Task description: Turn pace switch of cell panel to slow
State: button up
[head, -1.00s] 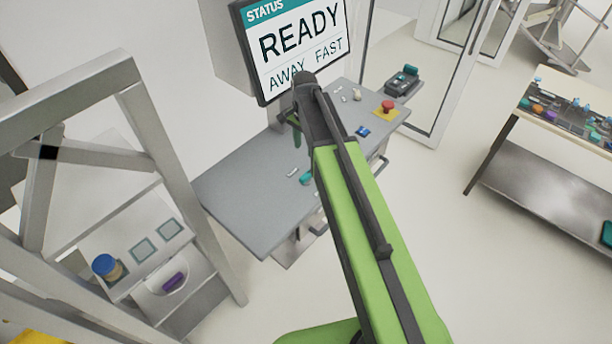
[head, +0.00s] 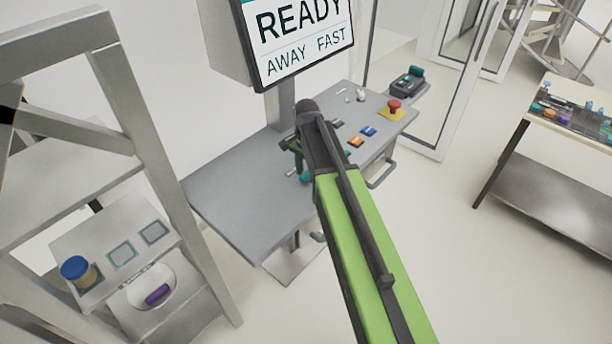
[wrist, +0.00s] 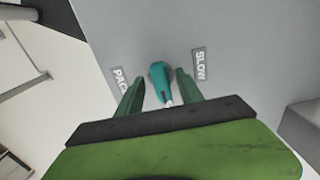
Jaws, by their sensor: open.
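The cell panel (head: 235,200) is a grey slanted desk top under a status screen (head: 298,42) that reads READY, AWAY, FAST. In the wrist view the pace switch (wrist: 158,78) is a teal lever with a pale tip, between a label starting PAC (wrist: 121,80) on the left and a SLOW label (wrist: 200,64) on the right. My gripper (wrist: 160,82) is open, one green finger on each side of the lever, with gaps showing. In the head view my gripper (head: 298,160) is over the panel, and my arm hides part of it; some teal (head: 305,176) shows beside it.
A red mushroom button (head: 394,105) on a yellow plate, and blue (head: 369,131) and orange (head: 355,142) switches, sit on the panel's right part. A grey frame shelf (head: 150,150) stands at left. A workbench (head: 565,105) stands at right, with open floor between.

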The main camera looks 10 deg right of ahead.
grip_shut()
jog(key=shift+a, duration=0.1)
jog(key=shift+n, duration=0.3)
jog(key=n, duration=0.3)
jog(key=shift+n, duration=0.3)
jog(key=n, duration=1.3)
jog(key=shift+n, duration=0.3)
dwell(0.3)
